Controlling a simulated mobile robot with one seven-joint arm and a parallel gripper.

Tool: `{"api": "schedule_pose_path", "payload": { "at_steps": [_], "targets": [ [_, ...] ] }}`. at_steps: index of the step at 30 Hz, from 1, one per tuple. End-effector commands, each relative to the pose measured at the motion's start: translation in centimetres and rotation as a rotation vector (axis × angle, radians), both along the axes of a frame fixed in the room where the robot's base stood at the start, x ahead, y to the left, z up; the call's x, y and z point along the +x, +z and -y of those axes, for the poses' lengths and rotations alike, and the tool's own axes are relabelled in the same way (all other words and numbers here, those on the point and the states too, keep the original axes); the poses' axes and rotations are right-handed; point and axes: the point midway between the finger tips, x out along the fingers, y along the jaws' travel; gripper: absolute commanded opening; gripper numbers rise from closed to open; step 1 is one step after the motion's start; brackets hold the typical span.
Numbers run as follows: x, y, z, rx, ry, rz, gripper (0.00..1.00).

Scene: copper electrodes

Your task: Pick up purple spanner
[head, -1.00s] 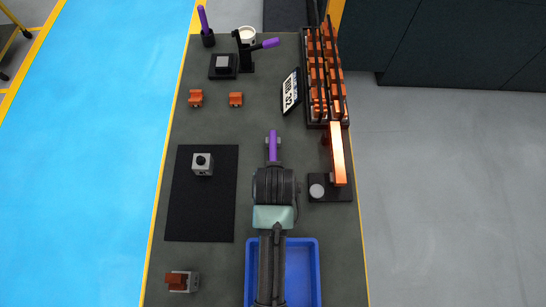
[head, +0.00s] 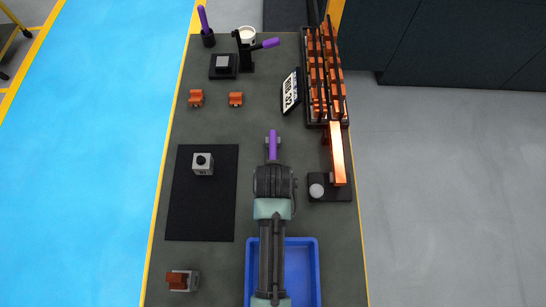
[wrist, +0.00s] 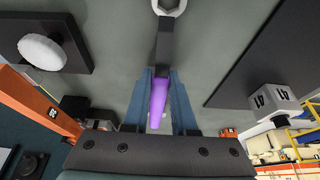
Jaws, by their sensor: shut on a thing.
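The purple spanner (head: 272,150) shows in the head view near the middle of the grey table, its purple handle sticking out beyond my wrist, away from me. The wrist view shows its purple handle (wrist: 159,95) between my two fingers, with a dark shaft and a pale ring-shaped head at the top of the picture. My gripper (wrist: 160,82) is shut on the handle. In the head view my wrist and arm hide the spanner's ring end. I cannot tell whether the spanner touches the table.
A blue tray (head: 316,270) lies below my arm. A black mat (head: 202,215) with a grey cube (head: 203,164) is to the left. A black base with a white knob (head: 316,191) and a copper bar (head: 337,153) are close to the right. A rack (head: 308,95) of copper pieces stands beyond.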

Motion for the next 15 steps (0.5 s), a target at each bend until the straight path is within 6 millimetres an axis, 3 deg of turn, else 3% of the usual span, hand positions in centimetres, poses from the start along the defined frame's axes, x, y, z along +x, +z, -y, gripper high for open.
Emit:
{"api": "schedule_pose_path", "payload": {
  "at_steps": [15],
  "targets": [
    [0.14,0.90,0.01,0.000,0.000,0.005,0.00]
  ]
}}
